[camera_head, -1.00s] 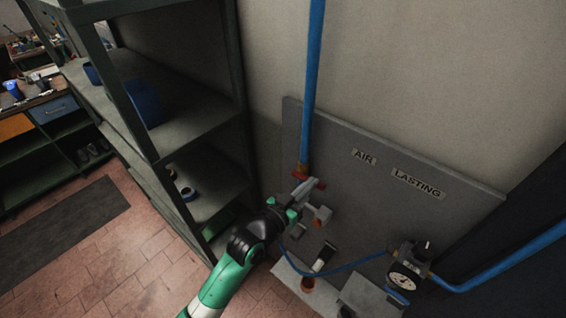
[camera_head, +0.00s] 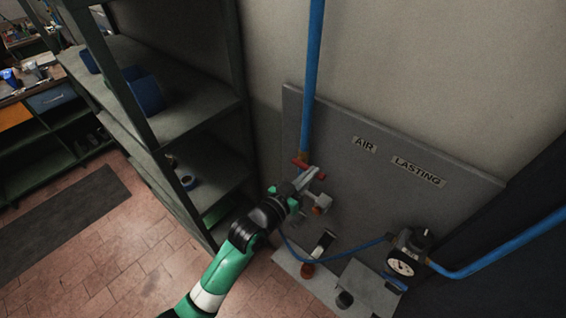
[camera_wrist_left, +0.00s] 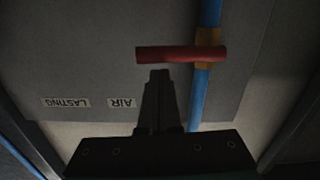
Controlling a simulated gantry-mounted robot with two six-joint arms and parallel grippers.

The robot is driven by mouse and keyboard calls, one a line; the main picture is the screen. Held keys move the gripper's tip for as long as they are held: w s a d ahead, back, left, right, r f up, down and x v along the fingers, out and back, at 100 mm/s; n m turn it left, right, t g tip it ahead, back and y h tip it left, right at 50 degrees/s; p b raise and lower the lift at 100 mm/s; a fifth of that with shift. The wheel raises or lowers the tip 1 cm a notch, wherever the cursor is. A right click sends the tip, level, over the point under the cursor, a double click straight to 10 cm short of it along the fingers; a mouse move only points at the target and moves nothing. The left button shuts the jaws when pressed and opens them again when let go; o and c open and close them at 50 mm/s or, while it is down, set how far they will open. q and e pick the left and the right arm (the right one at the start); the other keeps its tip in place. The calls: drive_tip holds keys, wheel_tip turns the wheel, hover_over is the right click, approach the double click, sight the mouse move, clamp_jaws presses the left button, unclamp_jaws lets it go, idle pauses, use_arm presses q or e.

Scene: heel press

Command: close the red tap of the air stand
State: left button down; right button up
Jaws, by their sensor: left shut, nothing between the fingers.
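The red tap handle (camera_head: 299,163) is at the lower end of the vertical blue pipe, on the grey air stand panel (camera_head: 420,210). In the left wrist view the red handle (camera_wrist_left: 165,54) lies crosswise to the blue pipe (camera_wrist_left: 200,95), over a brass fitting (camera_wrist_left: 208,48). My left gripper (camera_head: 313,173) is shut and empty, close beside the tap, and partly covers it in the head view. In the left wrist view its joined fingertips (camera_wrist_left: 158,73) point at the handle's free arm, just below it in the picture; I cannot tell if they touch.
A gauge (camera_head: 401,264) with a blue hose sits at the panel's lower right. AIR (camera_head: 364,144) and LASTING (camera_head: 416,171) labels are on the panel. A dark shelf rack (camera_head: 205,130) stands close on the left. Small fittings are below the gripper.

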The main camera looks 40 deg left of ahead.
use_arm(q)
drive_tip(key=s+r+p, duration=0.2)
drive_tip(key=s+r, duration=0.1)
drive_tip(key=s, duration=0.7)
drive_tip(key=shift+s+d+r, duration=0.3)
drive_tip(key=shift+r, duration=0.1)
drive_tip(key=shift+r, duration=0.1)
drive_tip(key=w+d+r+m+t+h+p, duration=0.1)
drive_tip(key=w+d+r+t+p, duration=0.15)
drive_tip(key=r, duration=1.05)
drive_tip(key=w+d+r+m+t+h+p, duration=0.15)
drive_tip(key=r+p, duration=0.25)
drive_tip(key=r, duration=0.9)
drive_tip(key=s+d+r+t+p, duration=0.1)
drive_tip(key=s+r+t, duration=0.1)
drive_tip(key=r, duration=0.7)
drive_tip(key=s+d+r+t+p, duration=0.1)
drive_tip(key=s+r+t, duration=0.1)
drive_tip(key=s+r, duration=0.3)
drive_tip(key=s+r+t+p, duration=0.1)
drive_tip(key=s+r+t, duration=0.1)
drive_tip(key=r, duration=1.2)
drive_tip(key=shift+s+d+p, duration=0.3)
drive_tip(key=shift+s+d, duration=0.1)
drive_tip(key=shift+s, duration=0.4)
